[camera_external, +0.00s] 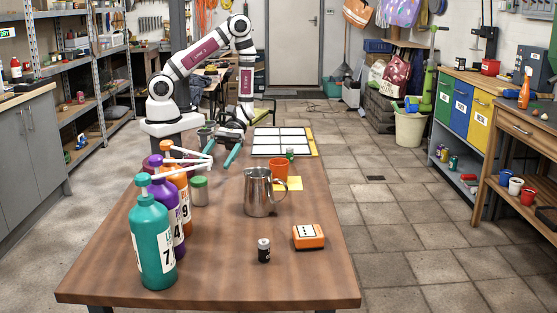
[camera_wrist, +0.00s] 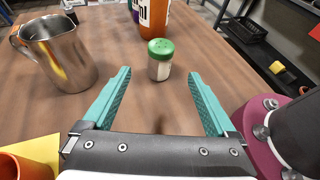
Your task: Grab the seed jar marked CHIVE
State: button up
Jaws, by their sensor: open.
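A small jar with a green lid and pale body (camera_external: 199,192) stands upright beside the pump bottles; in the wrist view it (camera_wrist: 159,68) stands ahead, between the lines of the two fingers. I cannot read its marking, so I cannot tell if it says CHIVE. A black-lidded jar (camera_external: 263,251) stands near the table's front, and a small green container (camera_external: 290,154) stands by the white-panelled board; their labels are unreadable too. My gripper (camera_external: 215,161) has teal fingers spread open and empty; it also shows in the wrist view (camera_wrist: 159,77). The fingers appear apart from the green-lidded jar.
Several pump bottles, including a teal one (camera_external: 153,240), crowd the table's left side. A steel pitcher (camera_external: 258,193), an orange mug (camera_external: 278,169), a yellow note (camera_external: 294,184) and an orange device (camera_external: 308,237) stand to the right. The table's front middle (camera_external: 215,265) is clear.

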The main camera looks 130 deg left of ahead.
aim_at(199, 187)
jog(key=x, duration=1.1)
jog(key=shift+s+d+f, duration=0.1)
jog(key=shift+d, duration=0.05)
jog(key=c, duration=1.5)
